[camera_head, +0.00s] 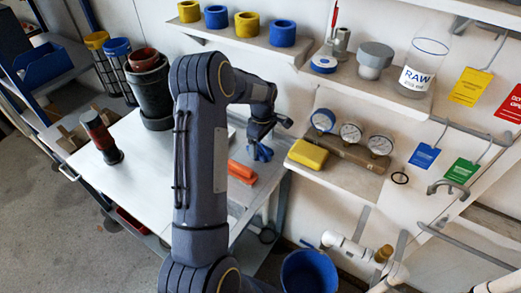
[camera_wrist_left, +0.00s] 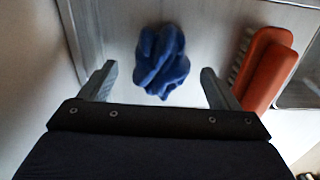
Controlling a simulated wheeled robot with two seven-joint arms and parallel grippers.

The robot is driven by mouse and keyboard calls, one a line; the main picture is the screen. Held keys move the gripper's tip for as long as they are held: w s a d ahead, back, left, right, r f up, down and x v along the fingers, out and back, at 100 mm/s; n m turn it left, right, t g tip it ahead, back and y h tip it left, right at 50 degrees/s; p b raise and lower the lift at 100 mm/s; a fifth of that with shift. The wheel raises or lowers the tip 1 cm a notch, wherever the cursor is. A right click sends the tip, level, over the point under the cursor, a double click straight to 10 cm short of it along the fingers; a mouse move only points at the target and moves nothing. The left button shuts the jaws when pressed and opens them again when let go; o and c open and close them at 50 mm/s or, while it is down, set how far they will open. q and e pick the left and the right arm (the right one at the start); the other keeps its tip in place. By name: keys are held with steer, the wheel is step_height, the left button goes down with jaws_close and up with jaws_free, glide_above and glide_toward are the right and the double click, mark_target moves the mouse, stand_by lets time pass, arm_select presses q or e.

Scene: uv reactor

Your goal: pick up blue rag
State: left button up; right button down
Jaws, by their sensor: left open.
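The blue rag (camera_wrist_left: 162,62) is a crumpled dark blue cloth lying on the light table top. In the left wrist view it sits just ahead of and between my left gripper's (camera_wrist_left: 155,84) two fingers, which are spread apart and empty. In the head view only a small part of the blue rag (camera_head: 262,153) shows beneath my left gripper (camera_head: 268,140) at the table's back right. I cannot tell the exact height of the fingers above it. My right gripper is in neither view.
An orange-handled brush (camera_wrist_left: 268,68) lies just right of the rag. A wall shelf with a yellow sponge (camera_head: 308,153) and gauges (camera_head: 350,132) is close to the right. A dark red and black cylinder (camera_head: 100,136) stands on the table's left. A blue bucket (camera_head: 309,272) is below.

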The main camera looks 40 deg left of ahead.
mark_target(262, 148)
arm_select(q)
steer(key=shift+f, duration=1.55)
steer(key=shift+c, duration=0.4)
steer(key=c, duration=1)
steer(key=shift+s+r, duration=0.1)
steer(key=shift+r, duration=0.05)
steer(key=shift+s+r, duration=0.1)
steer(key=shift+r, duration=0.1)
step_height(262, 148, up, 7)
steer(key=shift+f+b, duration=0.1)
steer(key=shift+b, duration=0.6)
steer(key=s+d+b, duration=0.2)
steer(key=s+b, duration=0.1)
steer(key=s, duration=1.6)
steer(key=shift+s+d+f, duration=0.15)
steer(key=shift+s+f, duration=0.05)
steer(key=shift+s, duration=0.1)
